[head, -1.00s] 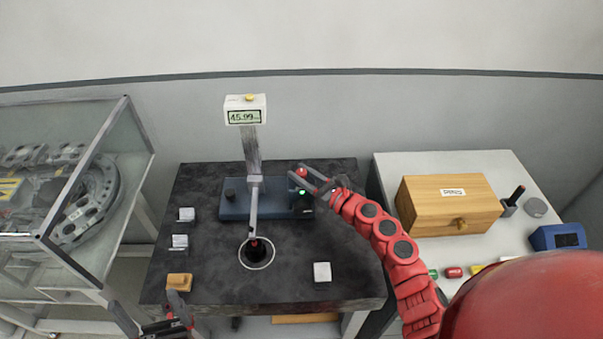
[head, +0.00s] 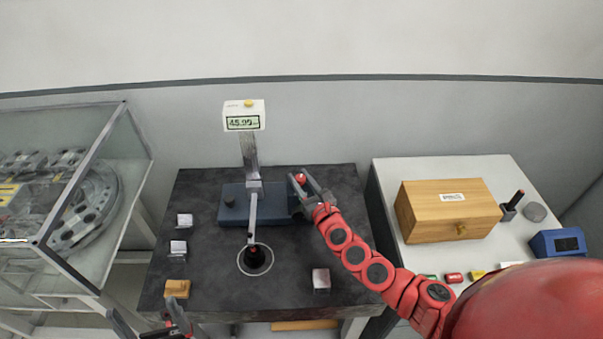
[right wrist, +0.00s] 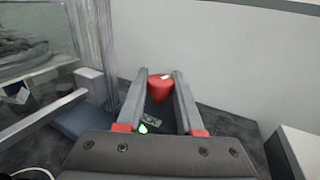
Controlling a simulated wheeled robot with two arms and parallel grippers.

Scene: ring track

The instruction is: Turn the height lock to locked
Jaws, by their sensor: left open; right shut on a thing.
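The height gauge has a blue base (head: 233,202), a grey column and a display (head: 243,117) that seems to read 45.99. Its red lock knob (head: 300,178) stands at the right end of the base. It also shows in the right wrist view (right wrist: 160,90) between the fingertips. My right gripper (head: 299,183) is shut on the red knob. A green light (right wrist: 143,127) glows near a small label below the knob; the label is too small to read. My left gripper (head: 143,307) is open and empty at the table's front left edge.
The dark table (head: 205,255) carries several small blocks and a black round item (head: 254,256) under the gauge arm. A glass case (head: 80,180) stands left. A side table (head: 400,165) with a wooden box (head: 440,212) stands right.

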